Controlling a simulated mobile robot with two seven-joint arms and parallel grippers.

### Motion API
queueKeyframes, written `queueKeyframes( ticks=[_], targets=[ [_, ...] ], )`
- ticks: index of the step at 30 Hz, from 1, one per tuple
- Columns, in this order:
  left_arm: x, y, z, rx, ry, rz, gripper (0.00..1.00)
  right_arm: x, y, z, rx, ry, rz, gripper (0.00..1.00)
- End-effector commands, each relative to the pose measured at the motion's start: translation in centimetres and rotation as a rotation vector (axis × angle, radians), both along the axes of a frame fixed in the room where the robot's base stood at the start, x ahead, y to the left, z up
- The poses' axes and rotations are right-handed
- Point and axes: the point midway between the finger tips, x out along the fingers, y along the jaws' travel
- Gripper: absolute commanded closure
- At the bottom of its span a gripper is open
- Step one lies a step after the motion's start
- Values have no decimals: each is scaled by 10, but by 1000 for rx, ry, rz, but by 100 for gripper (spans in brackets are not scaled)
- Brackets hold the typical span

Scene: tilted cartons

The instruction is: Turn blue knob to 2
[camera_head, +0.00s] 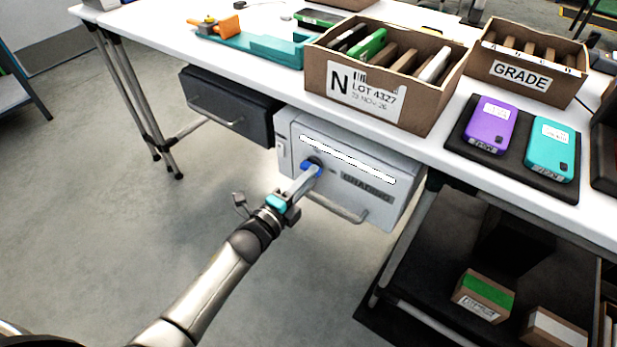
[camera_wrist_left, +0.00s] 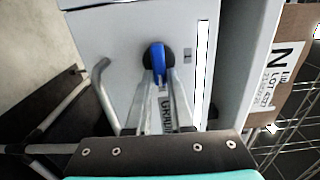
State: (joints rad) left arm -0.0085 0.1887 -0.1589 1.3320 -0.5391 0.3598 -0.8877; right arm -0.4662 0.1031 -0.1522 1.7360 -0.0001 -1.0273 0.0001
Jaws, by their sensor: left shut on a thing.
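The blue knob (camera_wrist_left: 158,62) sits on a dark round base on the front of the light grey drawer (camera_head: 365,165) labelled GRADING. In the head view the blue knob (camera_head: 310,169) shows just past my fingertips. My left gripper (camera_head: 304,178) reaches up from the lower left and is shut on the knob. In the left wrist view the fingers of my left gripper (camera_wrist_left: 160,80) lie on both sides of the knob's blue grip. Number marks around the knob are too small to read. My right gripper is not in view.
A bar handle (camera_head: 337,208) runs along the grey drawer's lower front. A dark drawer (camera_head: 228,105) hangs to its left. On the white table above stand a carton marked N (camera_head: 367,95), a GRADE carton (camera_head: 520,75) and a dark mat with two phones (camera_head: 512,150).

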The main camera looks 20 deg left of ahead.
Motion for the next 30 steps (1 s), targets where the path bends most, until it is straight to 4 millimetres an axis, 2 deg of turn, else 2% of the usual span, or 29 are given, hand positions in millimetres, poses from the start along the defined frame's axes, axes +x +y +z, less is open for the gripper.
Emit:
queueKeyframes(
  ticks=[1,8,16,20,24,30],
  targets=[
    [0,0,-1,4,1,0,77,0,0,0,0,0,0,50],
    [0,0,0,1,1,0,51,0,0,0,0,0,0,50],
    [-1,0,0,0,1,0,50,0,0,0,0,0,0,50],
    [-7,3,0,1,2,0,50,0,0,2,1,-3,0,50],
    [-25,9,0,0,4,0,50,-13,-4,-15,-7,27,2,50],
    [-56,20,0,1,5,1,50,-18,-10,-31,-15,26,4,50]
  ],
)
